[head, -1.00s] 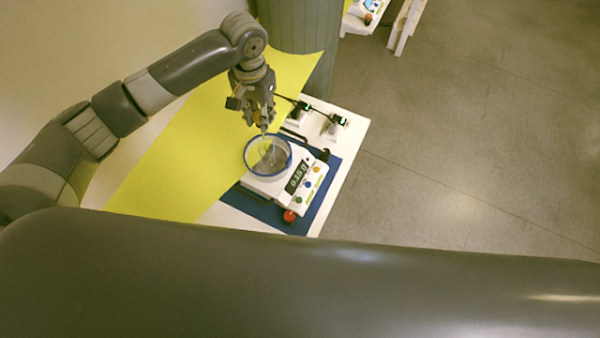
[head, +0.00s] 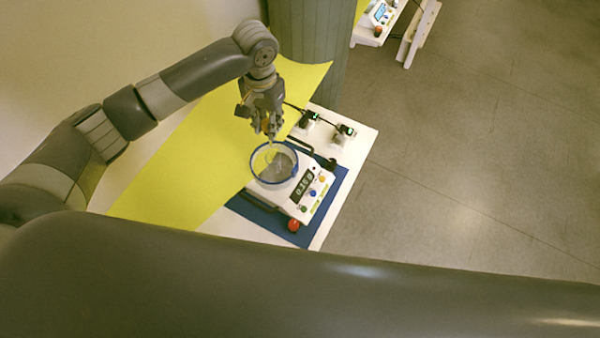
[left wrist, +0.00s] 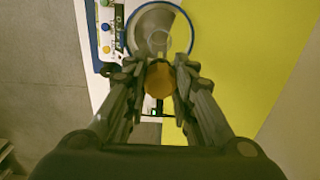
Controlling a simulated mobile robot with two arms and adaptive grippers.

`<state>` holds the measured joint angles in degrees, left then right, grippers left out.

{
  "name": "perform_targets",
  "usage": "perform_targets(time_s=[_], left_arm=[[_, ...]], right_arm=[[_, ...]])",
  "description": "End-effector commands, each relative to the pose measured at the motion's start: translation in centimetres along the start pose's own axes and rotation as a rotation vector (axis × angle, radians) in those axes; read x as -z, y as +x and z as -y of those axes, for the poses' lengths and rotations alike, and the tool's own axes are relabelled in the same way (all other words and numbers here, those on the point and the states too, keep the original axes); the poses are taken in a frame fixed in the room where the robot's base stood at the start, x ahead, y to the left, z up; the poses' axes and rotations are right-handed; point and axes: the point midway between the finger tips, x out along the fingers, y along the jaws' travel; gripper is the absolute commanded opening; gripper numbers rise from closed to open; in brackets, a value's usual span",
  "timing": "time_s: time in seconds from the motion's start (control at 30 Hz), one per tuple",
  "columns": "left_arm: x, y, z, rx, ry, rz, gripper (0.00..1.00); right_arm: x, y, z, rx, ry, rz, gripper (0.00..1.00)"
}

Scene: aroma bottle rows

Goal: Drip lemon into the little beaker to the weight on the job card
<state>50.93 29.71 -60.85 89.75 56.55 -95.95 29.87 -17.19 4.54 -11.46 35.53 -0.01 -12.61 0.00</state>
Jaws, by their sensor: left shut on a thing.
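My left gripper (head: 270,128) is above the rim of a blue-rimmed round dish (head: 252,172) on a white scale. It is shut on an amber round-topped thing (left wrist: 160,80), which looks like a dropper; a thin pale tip shows below the fingers in the head view. A small clear beaker (left wrist: 159,41) stands inside the dish, just ahead of the fingers in the left wrist view. The scale's dark display (head: 304,186) seems to read about 0.35 g, its digits small. No drop can be made out. My right gripper is not in view.
The scale stands on a blue mat (head: 252,211) on a white table (head: 350,150). A red button (head: 294,226) is at its front. Two small devices with green lights (head: 346,130) stand behind. A yellow sheet (head: 170,180) lies left. A grey column (head: 312,50) rises behind.

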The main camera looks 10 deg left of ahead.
Motion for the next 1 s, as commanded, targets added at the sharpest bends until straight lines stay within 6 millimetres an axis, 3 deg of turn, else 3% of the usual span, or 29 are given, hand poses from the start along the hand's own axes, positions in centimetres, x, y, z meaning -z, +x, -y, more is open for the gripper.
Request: perform_targets(time_s=[0.37,1.0], left_arm=[[0.0,0.4,0.0,0.000,0.000,0.001,0.18],[0.0,3.9,0.0,-0.001,0.000,0.000,0.18]], right_arm=[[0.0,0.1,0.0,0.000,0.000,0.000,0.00],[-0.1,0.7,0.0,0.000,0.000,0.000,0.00]])
